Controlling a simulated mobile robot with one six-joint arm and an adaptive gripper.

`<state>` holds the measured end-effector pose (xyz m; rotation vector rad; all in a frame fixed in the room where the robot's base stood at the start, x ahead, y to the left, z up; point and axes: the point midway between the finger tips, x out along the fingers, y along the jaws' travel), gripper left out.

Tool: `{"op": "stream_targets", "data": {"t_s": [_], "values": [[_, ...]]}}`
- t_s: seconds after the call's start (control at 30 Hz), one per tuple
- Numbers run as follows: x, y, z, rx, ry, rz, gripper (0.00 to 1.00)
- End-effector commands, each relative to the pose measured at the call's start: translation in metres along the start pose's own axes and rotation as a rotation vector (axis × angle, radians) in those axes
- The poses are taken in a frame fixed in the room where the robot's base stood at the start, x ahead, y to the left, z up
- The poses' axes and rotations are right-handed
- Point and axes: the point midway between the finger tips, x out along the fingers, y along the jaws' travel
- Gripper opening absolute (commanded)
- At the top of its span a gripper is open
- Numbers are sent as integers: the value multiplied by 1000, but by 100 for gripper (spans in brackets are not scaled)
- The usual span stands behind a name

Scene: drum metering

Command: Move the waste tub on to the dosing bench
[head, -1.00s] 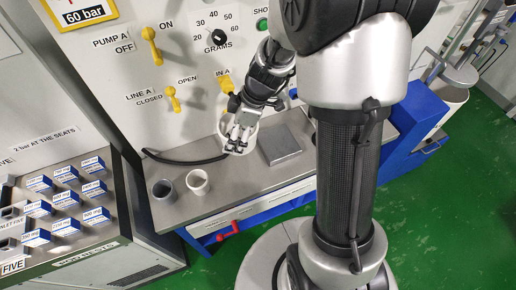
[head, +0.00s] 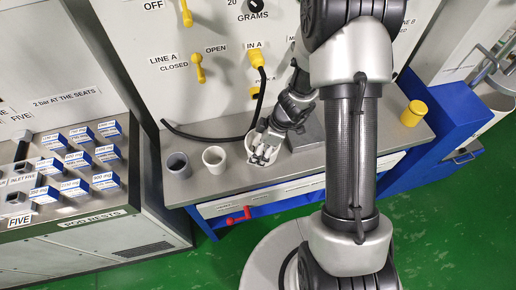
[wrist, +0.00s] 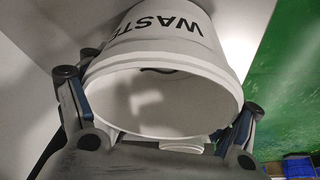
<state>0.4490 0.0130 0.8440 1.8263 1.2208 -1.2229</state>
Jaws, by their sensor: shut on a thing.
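The waste tub (wrist: 205,65) is white with black WASTE lettering, and its open mouth faces the wrist camera. In the head view the tub (head: 250,142) is partly hidden by my gripper (head: 263,154). The gripper is shut on the tub, with fingers at both sides of its rim in the wrist view. The tub is at the grey top of the dosing bench (head: 228,184), right of two cups. I cannot tell whether its base touches the bench.
A grey cup (head: 178,166) and a white cup (head: 214,159) stand left of the tub. A grey block (head: 306,135) is behind my arm. A yellow-topped pot (head: 413,113) stands at the right end. A black hose (head: 205,137) runs behind; a red handle (head: 238,215) sticks out in front.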

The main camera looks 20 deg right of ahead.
Motion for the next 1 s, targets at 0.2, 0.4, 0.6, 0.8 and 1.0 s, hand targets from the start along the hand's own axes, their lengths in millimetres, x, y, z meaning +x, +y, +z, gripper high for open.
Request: {"op": "stream_targets", "data": {"t_s": [0.2,0.4,0.6,0.8,1.0], "values": [[1,0,0,-1,1,1,54],[4,1,1,-1,1,2,54],[4,0,1,0,1,1,89],[4,0,1,0,1,1,100],[4,0,1,0,1,1,100]]}}
